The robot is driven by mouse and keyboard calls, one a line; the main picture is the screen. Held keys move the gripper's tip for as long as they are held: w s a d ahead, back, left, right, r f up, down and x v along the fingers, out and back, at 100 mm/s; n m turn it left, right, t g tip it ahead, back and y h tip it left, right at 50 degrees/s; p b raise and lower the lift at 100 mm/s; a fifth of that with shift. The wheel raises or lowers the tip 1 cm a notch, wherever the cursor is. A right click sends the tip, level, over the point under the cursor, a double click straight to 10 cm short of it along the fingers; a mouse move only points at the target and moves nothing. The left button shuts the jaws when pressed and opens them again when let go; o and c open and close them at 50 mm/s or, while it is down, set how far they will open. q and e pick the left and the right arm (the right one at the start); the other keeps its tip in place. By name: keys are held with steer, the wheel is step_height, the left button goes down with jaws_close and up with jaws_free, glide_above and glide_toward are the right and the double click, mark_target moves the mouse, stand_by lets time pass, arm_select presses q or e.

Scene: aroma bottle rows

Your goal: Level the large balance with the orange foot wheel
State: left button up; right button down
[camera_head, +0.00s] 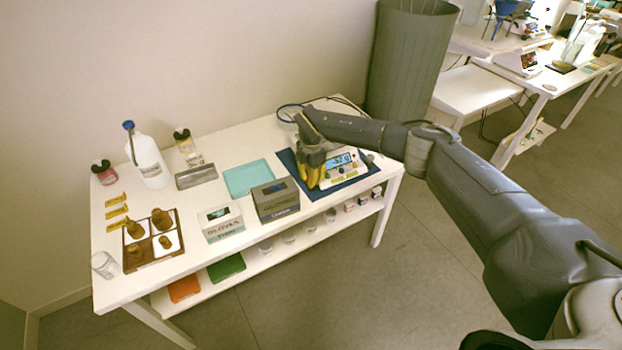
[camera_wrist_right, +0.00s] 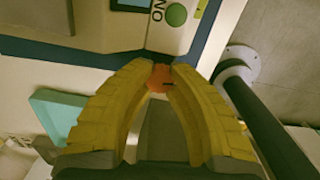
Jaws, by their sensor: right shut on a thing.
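The large balance (camera_head: 345,170) stands on a dark blue mat (camera_head: 352,188) at the right end of the white table, with a lit blue display. Part of its body also shows at the top of the right wrist view (camera_wrist_right: 140,32). My right gripper (camera_head: 313,182) points down at the balance's left front corner. In the right wrist view its yellow fingers (camera_wrist_right: 161,72) close around the orange foot wheel (camera_wrist_right: 158,80), which sits between the fingertips at the balance's edge. The wheel is hidden in the head view. My left gripper is not in view.
Left of the mat stand a dark grey box (camera_head: 276,203), a small white device (camera_head: 221,224) and a teal tray (camera_head: 249,178). Farther left are a white bottle (camera_head: 148,160) and a brown tray (camera_head: 128,262) with brown bottles. A tall grey bin (camera_head: 405,60) stands behind the table.

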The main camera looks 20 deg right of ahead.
stand_by(0.4)
steer(key=c, duration=1.1)
jaws_free()
steer(key=shift+r, duration=0.1)
step_height(320, 180, up, 12)
